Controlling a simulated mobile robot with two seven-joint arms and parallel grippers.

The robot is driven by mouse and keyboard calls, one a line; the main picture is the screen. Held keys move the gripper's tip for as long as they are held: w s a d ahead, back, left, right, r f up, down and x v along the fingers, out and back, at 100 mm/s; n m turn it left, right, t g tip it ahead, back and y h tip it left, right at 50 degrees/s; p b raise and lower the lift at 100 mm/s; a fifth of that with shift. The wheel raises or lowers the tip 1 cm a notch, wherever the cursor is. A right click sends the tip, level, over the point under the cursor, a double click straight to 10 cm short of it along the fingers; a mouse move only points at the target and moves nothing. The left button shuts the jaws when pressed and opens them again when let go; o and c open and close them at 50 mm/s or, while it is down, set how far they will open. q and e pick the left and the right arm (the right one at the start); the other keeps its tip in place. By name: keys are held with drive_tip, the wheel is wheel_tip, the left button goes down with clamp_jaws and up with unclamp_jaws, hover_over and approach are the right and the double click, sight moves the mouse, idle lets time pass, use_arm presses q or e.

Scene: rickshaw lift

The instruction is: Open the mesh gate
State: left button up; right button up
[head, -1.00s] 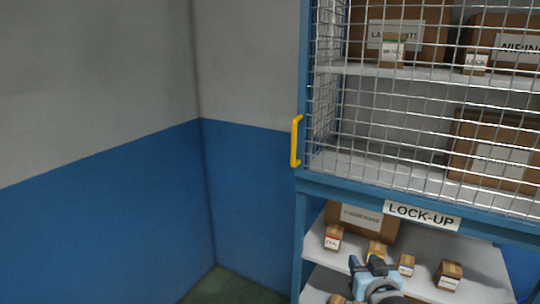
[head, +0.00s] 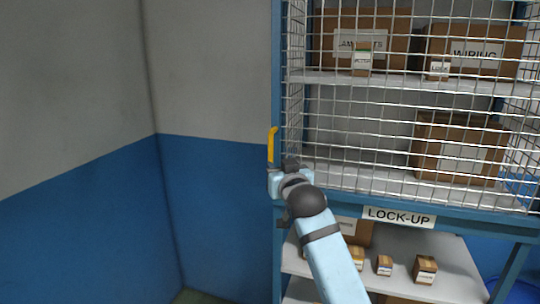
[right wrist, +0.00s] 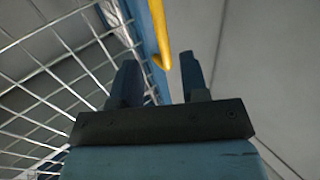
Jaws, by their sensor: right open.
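The mesh gate (head: 400,124) is a wire grid in a blue frame, closed across the upper shelves of the cage. Its yellow handle (head: 272,145) stands upright on the left edge of the frame. My right gripper (head: 279,168) is at the handle's lower end, partly hidden by its own wrist. In the right wrist view, its two dark fingers (right wrist: 159,66) are apart, and the yellow handle (right wrist: 159,28) reaches down to the space between their tips. I cannot tell whether they touch it. My left gripper is not in view.
Boxes, including one labelled WIRING (head: 478,57), stand behind the mesh. A LOCK-UP sign (head: 399,216) hangs below the gate, above an open lower shelf (head: 450,255) with small boxes. A blue and grey wall (head: 215,190) lies left of the cage, with clear space before it.

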sight(271, 158)
drive_tip(key=p+x, duration=0.1)
drive_tip(key=x, duration=0.7)
drive_tip(key=shift+w+a+f, duration=0.1)
drive_tip(key=shift+w, duration=0.1)
clamp_jaws()
